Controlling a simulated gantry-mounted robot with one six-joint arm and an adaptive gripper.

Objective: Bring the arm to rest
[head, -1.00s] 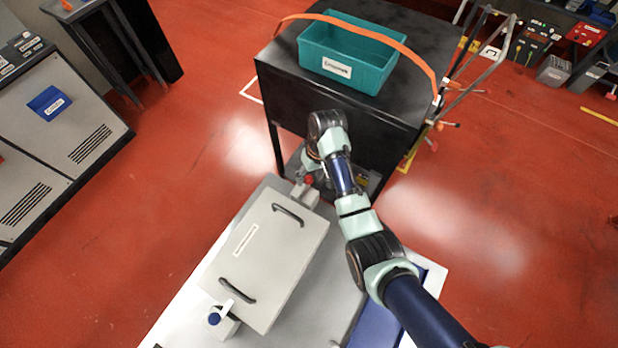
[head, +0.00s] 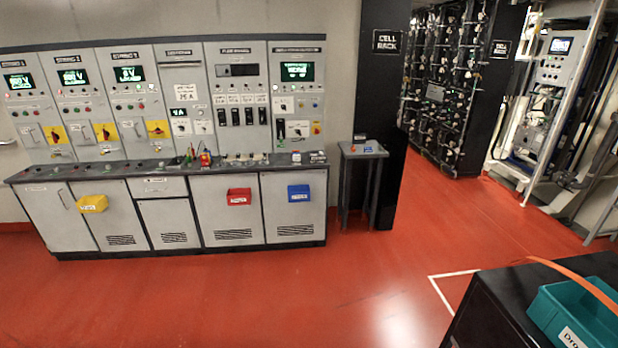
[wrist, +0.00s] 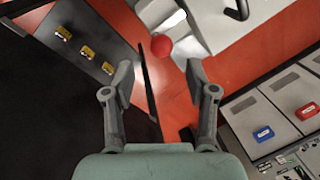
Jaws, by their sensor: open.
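My gripper (wrist: 159,85) shows in the wrist view with its two fingers apart and nothing between them. Beyond the fingertips, a red round knob (wrist: 161,46) shows beside a white surface, apart from the fingers. The arm and gripper are out of the head view now.
A teal bin (head: 572,318) with an orange strap stands on a black cabinet (head: 490,312) at lower right. A control console (head: 165,172) lines the wall, with yellow (head: 92,203), red (head: 239,197) and blue (head: 299,193) bins on its front. A small stand (head: 362,150) is beside it. Red floor between is clear.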

